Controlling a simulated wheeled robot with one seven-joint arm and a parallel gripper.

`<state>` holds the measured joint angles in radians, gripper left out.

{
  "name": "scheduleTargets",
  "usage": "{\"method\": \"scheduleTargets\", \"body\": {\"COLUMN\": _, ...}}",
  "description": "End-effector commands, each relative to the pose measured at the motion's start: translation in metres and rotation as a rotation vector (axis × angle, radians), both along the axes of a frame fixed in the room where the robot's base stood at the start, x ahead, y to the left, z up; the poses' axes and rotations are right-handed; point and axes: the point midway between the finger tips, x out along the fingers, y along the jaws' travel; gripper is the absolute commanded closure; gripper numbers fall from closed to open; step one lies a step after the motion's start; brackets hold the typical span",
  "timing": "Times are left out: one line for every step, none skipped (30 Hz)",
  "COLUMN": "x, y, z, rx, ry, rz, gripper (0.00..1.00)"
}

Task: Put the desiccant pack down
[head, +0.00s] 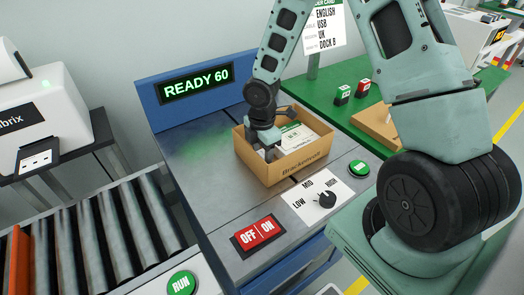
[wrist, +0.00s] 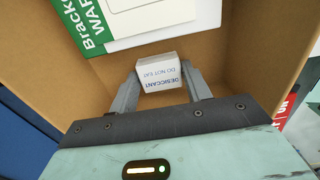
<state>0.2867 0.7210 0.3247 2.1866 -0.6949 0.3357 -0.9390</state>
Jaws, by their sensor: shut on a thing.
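The desiccant pack (wrist: 159,72) is a small white block with blue print, seen in the wrist view between my fingertips. My gripper (wrist: 159,80) is shut on it. In the head view my gripper (head: 268,150) reaches down into an open cardboard box (head: 296,167), at its left side. The pack is mostly hidden there by the gripper and the box wall. In the wrist view the box floor and walls (wrist: 255,60) surround the pack. I cannot tell whether the pack touches the floor.
The box also holds a white item with a green label (head: 295,136). The box stands on a grey station with a READY 60 display (head: 196,83), a speed knob (head: 327,200), a red OFF/ON switch (head: 258,235) and a green button (head: 359,167). A roller conveyor (head: 110,235) lies left.

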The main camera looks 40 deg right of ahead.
Motion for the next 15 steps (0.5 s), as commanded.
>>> {"method": "scheduleTargets", "body": {"x": 0.0001, "y": 0.0001, "z": -0.0013, "rx": 0.0, "ry": 0.0, "rz": 0.0, "gripper": 0.73}}
{"method": "scheduleTargets", "body": {"x": 0.0001, "y": 0.0001, "z": -0.0007, "rx": 0.0, "ry": 0.0, "rz": 0.0, "gripper": 0.46}}
{"method": "scheduleTargets", "body": {"x": 0.0001, "y": 0.0001, "z": -0.0005, "rx": 0.0, "ry": 0.0, "rz": 0.0, "gripper": 0.35}}
{"method": "scheduleTargets", "body": {"x": 0.0001, "y": 0.0001, "z": -0.0005, "rx": 0.0, "ry": 0.0, "rz": 0.0, "gripper": 0.3}}
{"method": "scheduleTargets", "body": {"x": 0.0001, "y": 0.0001, "z": -0.0004, "rx": 0.0, "ry": 0.0, "rz": 0.0, "gripper": 0.3}}
{"method": "scheduleTargets", "body": {"x": 0.0001, "y": 0.0002, "z": -0.0004, "rx": 0.0, "ry": 0.0, "rz": 0.0, "gripper": 0.3}}
{"method": "scheduleTargets", "body": {"x": 0.0001, "y": 0.0002, "z": -0.0004, "rx": 0.0, "ry": 0.0, "rz": 0.0, "gripper": 0.3}}
{"method": "scheduleTargets", "body": {"x": 0.0001, "y": 0.0002, "z": -0.0004, "rx": 0.0, "ry": 0.0, "rz": 0.0, "gripper": 0.3}}
{"method": "scheduleTargets", "body": {"x": 0.0001, "y": 0.0002, "z": -0.0004, "rx": 0.0, "ry": 0.0, "rz": 0.001, "gripper": 0.3}}
{"method": "scheduleTargets", "body": {"x": 0.0001, "y": 0.0002, "z": -0.0003, "rx": 0.0, "ry": 0.0, "rz": 0.001, "gripper": 0.3}}
{"method": "scheduleTargets", "body": {"x": 0.0001, "y": 0.0002, "z": -0.0002, "rx": 0.0, "ry": 0.0, "rz": 0.001, "gripper": 0.3}}
{"method": "scheduleTargets", "body": {"x": 0.0002, "y": 0.0002, "z": 0.0004, "rx": 0.0, "ry": -0.001, "rz": 0.001, "gripper": 0.3}}
{"method": "scheduleTargets", "body": {"x": 0.0002, "y": 0.0002, "z": 0.0016, "rx": 0.0, "ry": -0.001, "rz": 0.001, "gripper": 0.3}}
{"method": "scheduleTargets", "body": {"x": 0.0003, "y": 0.0001, "z": 0.0034, "rx": 0.0, "ry": -0.001, "rz": 0.0, "gripper": 0.3}}
{"method": "scheduleTargets", "body": {"x": 0.0004, "y": 0.0002, "z": 0.0071, "rx": 0.0, "ry": -0.002, "rz": 0.0, "gripper": 0.3}}
